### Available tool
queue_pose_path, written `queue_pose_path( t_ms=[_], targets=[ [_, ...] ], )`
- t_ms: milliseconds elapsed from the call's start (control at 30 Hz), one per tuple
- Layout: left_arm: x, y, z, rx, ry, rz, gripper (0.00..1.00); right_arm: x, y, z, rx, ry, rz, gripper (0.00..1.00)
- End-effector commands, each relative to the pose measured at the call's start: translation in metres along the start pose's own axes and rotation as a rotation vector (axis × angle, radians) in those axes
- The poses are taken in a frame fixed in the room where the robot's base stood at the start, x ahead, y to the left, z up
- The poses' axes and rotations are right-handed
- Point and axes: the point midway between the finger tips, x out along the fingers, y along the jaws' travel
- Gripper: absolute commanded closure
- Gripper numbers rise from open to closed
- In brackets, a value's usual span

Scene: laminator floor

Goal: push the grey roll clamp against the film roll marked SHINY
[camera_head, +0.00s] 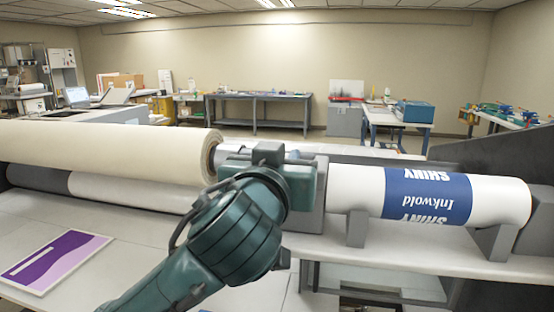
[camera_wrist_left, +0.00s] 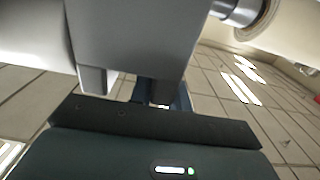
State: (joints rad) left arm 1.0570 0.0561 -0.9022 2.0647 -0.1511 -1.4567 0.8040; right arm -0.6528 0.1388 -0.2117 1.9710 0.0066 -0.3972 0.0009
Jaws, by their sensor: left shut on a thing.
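The film roll (camera_head: 345,188), white with a blue SHINY label, lies on grey supports at the right. The grey roll clamp (camera_head: 312,205) is on the shaft just left of it, partly hidden by my left gripper. No gap shows between the clamp's right side and the roll's end, though exact contact is hard to tell. My left gripper (camera_head: 268,160) is shut on the clamp. In the left wrist view the clamp (camera_wrist_left: 130,35) fills the upper middle, above the gripper (camera_wrist_left: 128,88), with the white roll (camera_wrist_left: 30,45) beside it. My right gripper is not in view.
A cream roll (camera_head: 100,152) lies left of the clamp, with a bare shaft (camera_wrist_left: 238,10) between them. A purple print (camera_head: 55,260) lies on the grey table at front left. A dark side panel (camera_head: 500,155) stands behind the film roll's right end.

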Motion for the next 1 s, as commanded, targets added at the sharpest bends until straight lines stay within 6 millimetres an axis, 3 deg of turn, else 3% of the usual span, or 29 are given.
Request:
queue_pose_path(
  t_ms=[267,567,767,1000],
  targets=[
    [-0.001,0.002,0.0,-0.001,0.0,0.005,0.61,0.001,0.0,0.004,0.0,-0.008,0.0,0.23],
    [-0.003,0.002,0.001,-0.001,0.001,0.005,0.6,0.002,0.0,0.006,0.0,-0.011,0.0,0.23],
    [-0.031,0.002,0.003,-0.005,0.002,0.007,0.6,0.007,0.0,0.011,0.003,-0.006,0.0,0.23],
    [-0.086,0.002,0.002,-0.005,0.003,0.01,0.6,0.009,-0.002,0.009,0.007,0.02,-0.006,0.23]
  ],
)
